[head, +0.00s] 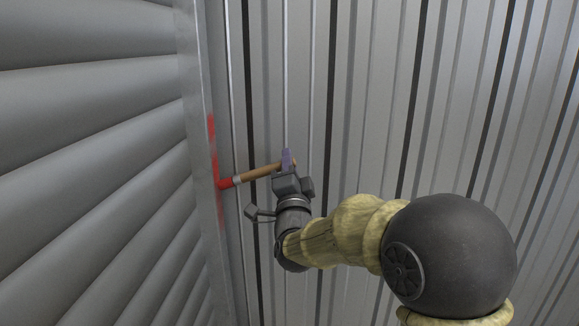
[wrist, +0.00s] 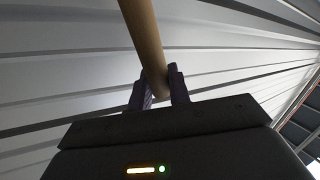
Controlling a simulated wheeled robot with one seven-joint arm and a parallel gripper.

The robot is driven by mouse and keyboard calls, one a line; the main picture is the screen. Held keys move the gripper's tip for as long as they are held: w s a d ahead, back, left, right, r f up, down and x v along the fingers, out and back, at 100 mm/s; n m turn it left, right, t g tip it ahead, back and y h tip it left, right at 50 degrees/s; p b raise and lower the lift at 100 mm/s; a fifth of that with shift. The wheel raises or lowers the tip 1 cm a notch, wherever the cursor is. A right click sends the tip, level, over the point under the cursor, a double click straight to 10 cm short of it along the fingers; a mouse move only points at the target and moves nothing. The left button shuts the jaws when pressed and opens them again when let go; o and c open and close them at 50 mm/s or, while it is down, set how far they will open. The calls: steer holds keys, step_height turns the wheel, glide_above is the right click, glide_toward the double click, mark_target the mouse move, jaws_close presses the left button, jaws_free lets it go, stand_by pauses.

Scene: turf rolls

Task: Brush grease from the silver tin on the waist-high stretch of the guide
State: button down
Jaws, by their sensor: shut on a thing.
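My gripper (head: 286,162) is shut on the wooden handle of a brush (head: 258,173). The brush points left, and its red-coated tip meets the guide (head: 202,130), a grey vertical metal rail beside the shutter. A streak of red grease (head: 212,135) runs along the guide above the tip, with a fainter smear below it. In the wrist view the handle (wrist: 145,40) stands between the two purple fingers (wrist: 158,88); the brush head is out of that view. The silver tin is not in view.
A grey slatted roller shutter (head: 90,130) fills the left side. A ribbed metal wall (head: 380,90) stands behind and to the right of my arm. No loose objects show around the gripper.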

steer(key=shift+r, duration=0.1)
steer(key=shift+a+r+p, duration=0.1)
steer(key=shift+r+p, duration=0.55)
steer(key=shift+r, duration=1.1)
steer(key=shift+s+r+p, duration=0.1)
steer(key=shift+r+p, duration=0.55)
steer(key=shift+r, duration=1.2)
steer(key=shift+r+p, duration=0.55)
steer(key=shift+r, duration=1.25)
